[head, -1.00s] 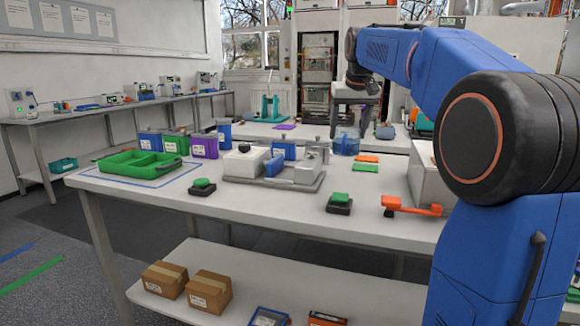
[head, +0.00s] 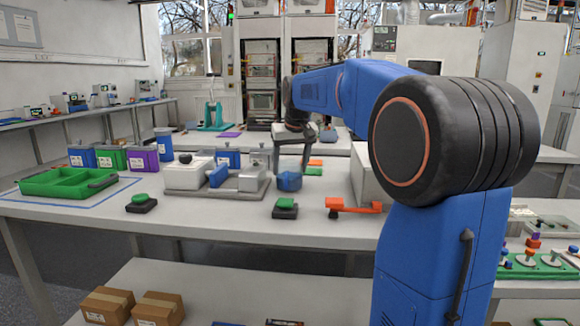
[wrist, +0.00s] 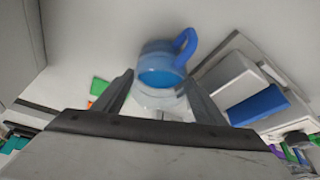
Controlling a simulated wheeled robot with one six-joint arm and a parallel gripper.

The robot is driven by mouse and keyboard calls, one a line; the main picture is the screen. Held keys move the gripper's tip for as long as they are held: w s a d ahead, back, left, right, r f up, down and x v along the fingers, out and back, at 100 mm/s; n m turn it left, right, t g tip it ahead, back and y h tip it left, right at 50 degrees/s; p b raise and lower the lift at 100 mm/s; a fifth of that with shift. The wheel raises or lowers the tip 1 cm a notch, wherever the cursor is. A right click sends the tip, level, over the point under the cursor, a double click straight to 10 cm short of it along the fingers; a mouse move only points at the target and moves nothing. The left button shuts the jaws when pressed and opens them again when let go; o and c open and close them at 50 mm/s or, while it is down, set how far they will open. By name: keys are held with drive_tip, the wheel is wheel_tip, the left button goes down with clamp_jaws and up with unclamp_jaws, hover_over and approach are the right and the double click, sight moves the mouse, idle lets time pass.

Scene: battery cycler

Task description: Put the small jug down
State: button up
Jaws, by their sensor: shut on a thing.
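The small jug (wrist: 158,66) is translucent blue with a blue handle on its right side in the wrist view. My gripper (wrist: 158,84) is shut on it, with one finger on each side. In the head view the jug (head: 289,181) shows as a small blue shape over the white table, right of the grey fixture plate, with my gripper above it. Its fingertips are hard to make out there. I cannot tell whether the jug's base touches the tabletop.
The grey plate (head: 182,193) with white and blue blocks is left of the jug. Green-and-black (head: 285,209) and orange (head: 352,207) items lie in front. A white box (head: 371,184) stands to the right. Some bare tabletop surrounds the jug.

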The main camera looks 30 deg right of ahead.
drive_tip(key=o, duration=0.9)
drive_tip(key=shift+f, duration=0.1)
drive_tip(key=o, duration=0.4)
